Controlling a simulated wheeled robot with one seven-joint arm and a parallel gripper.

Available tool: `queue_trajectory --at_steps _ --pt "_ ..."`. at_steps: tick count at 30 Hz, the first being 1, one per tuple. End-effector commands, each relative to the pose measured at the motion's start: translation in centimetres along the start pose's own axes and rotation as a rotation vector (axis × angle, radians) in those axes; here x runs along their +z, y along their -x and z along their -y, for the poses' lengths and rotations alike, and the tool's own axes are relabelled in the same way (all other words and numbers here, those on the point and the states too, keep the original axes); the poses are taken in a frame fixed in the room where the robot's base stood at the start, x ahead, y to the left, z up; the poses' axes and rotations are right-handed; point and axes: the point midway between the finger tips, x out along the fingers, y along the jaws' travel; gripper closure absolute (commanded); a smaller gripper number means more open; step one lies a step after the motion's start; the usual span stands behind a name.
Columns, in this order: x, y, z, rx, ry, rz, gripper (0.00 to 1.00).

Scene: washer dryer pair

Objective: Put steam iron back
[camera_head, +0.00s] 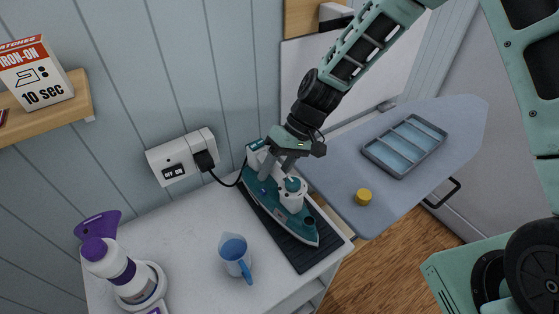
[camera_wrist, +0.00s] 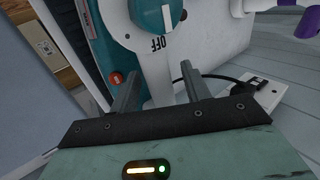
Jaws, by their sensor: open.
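The steam iron (camera_head: 268,193), teal and white, lies on a dark ribbed mat (camera_head: 308,255) on the white counter in the head view. Its nose points toward the front right. My gripper (camera_head: 284,168) is above the iron's rear, near its handle. In the wrist view the iron (camera_wrist: 158,62) is close, with its dial marked OFF and a red button. My gripper's two fingers (camera_wrist: 160,90) are apart, with a white part of the iron between them. I cannot tell whether the fingers touch it.
An ironing board (camera_head: 440,125) at right holds a grey tray (camera_head: 405,147) and a yellow disc (camera_head: 363,197). A blue jug (camera_head: 236,257) and a purple-topped bottle (camera_head: 118,268) stand on the white counter (camera_head: 190,235). The iron's black cord runs to a wall socket (camera_head: 182,158).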

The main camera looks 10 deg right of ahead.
Motion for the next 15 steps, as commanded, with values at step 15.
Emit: queue_trajectory --at_steps 15 --pt "-0.1 8.7 -0.1 0.003 0.000 -0.005 0.53"
